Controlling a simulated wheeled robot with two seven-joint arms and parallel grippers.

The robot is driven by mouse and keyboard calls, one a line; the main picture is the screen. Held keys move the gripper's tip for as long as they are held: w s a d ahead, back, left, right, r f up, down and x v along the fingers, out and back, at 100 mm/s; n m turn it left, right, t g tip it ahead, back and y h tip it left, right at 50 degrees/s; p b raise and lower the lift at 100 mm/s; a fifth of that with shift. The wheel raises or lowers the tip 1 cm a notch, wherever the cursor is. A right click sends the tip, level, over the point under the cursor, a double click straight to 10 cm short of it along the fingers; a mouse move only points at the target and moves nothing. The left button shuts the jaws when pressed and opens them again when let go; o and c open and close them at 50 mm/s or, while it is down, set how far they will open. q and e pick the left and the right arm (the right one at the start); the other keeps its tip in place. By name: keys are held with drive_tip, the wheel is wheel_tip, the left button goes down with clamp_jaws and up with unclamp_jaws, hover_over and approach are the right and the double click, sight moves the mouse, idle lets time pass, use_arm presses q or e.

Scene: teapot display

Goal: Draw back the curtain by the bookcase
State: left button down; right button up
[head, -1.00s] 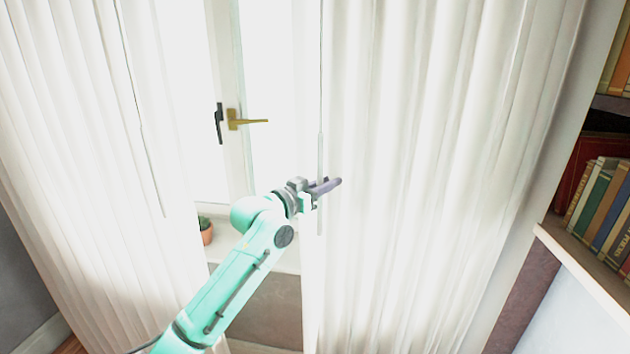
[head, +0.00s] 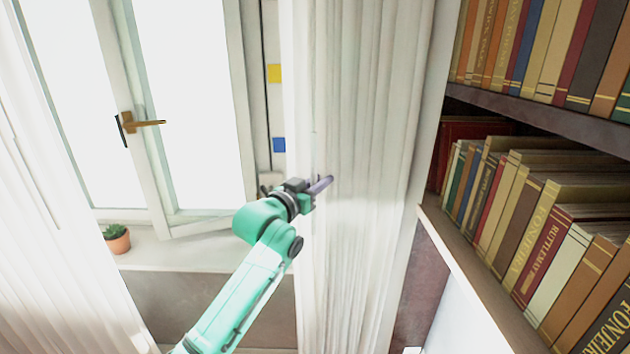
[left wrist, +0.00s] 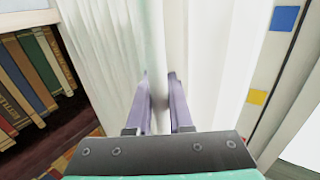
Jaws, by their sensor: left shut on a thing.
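The right-hand white curtain (head: 365,130) hangs bunched in narrow folds beside the bookcase (head: 436,215). My left gripper (head: 322,186) is at the curtain's left edge, about halfway up the picture. In the left wrist view, its two purple fingers (left wrist: 163,105) are shut on a pale upright strip at the curtain's edge, with curtain cloth (left wrist: 205,50) around it. The fingertips are partly hidden by the cloth in the head view. My right gripper is not in view.
The window (head: 185,100) with a brass handle (head: 145,122) is uncovered at left. A potted plant (head: 117,240) stands on the sill (head: 180,252). Another white curtain (head: 50,230) hangs at far left. Books (head: 540,190) fill the shelves close to the right of the curtain.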

use_arm(q)
drive_tip(key=shift+d, duration=0.2)
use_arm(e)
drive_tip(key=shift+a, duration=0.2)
use_arm(q)
drive_tip(key=shift+a, duration=0.1)
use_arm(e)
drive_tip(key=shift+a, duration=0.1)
use_arm(q)
drive_tip(key=c, duration=0.8)
unclamp_jaws()
drive_tip(key=b+v, duration=0.5)
drive_tip(key=v, duration=0.9)
drive_tip(key=shift+s+a, duration=0.2)
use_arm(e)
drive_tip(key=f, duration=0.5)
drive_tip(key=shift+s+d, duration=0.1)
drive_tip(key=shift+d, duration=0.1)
